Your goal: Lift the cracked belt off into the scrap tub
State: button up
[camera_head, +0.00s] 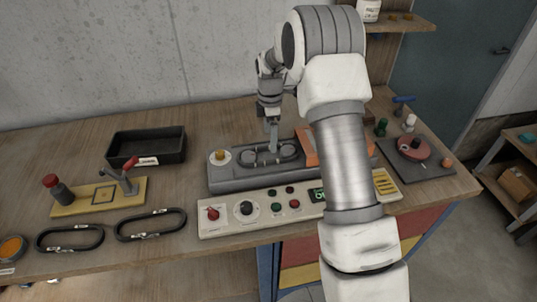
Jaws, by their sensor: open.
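A dark belt loop (292,145) sits around the pulleys on the grey machine (222,182) in the middle of the bench. Any crack in it is too small to make out. My gripper (272,147) points down right over this belt and hides part of it. Its jaws are open; whether a finger touches the belt I cannot tell.
Two more dark belts (69,249) (151,236) lie at the bench's front left. A yellow clamp fixture (85,203) stands between them and the tub. A control panel (262,220) runs along the machine's front. My arm hides part of the machine's right side.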

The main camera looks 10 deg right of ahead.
aim_at(268, 157)
jog(key=shift+a+f+p, duration=0.15)
jog(key=shift+f+p, duration=0.15)
jog(key=shift+f, duration=1.3)
jog(key=shift+a+f+p, duration=0.1)
jog(key=shift+f+p, duration=0.2)
jog(key=shift+f, duration=1.25)
jog(key=c, duration=1)
